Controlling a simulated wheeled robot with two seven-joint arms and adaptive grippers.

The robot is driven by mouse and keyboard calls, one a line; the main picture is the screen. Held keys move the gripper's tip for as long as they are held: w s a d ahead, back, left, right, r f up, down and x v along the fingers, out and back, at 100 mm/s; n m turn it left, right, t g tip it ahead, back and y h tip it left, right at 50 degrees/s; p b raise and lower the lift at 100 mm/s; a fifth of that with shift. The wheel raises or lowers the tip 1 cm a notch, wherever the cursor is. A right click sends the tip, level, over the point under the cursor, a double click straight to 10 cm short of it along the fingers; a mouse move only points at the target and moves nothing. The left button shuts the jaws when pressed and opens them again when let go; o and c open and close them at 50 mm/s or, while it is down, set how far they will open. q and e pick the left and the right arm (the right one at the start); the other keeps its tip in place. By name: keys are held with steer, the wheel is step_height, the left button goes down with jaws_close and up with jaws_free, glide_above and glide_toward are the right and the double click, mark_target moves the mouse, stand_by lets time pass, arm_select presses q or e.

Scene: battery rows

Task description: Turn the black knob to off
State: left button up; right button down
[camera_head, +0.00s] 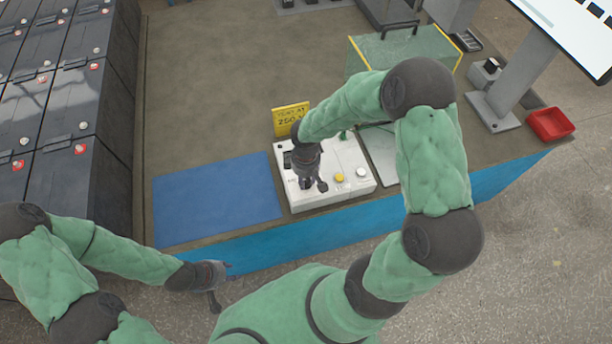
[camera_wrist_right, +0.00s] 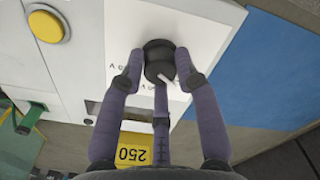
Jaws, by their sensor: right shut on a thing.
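The black knob (camera_wrist_right: 157,54) sits on the white face of the control box (camera_head: 352,190). In the right wrist view a white pointer mark on the knob points toward the lower right, and small print partly shows beside it. My right gripper (camera_wrist_right: 160,70) is shut on the knob, with its fingers around the sides. In the head view my right gripper (camera_head: 308,184) is over the left part of the box and hides the knob. My left gripper (camera_head: 213,290) hangs in front of the table's front edge, away from the box; its jaw opening is unclear.
A green case (camera_head: 415,50), a monitor stand (camera_head: 520,80) and a red tray (camera_head: 551,124) are to the right.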

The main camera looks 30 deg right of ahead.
mark_target(306, 180)
steer(key=shift+w+r+n, duration=0.1)
steer(key=shift+w+n, duration=0.05)
steer(key=shift+n, duration=0.15)
stand_by(0.4)
steer(key=c, duration=0.9)
jaws_free()
step_height(306, 180, up, 12)
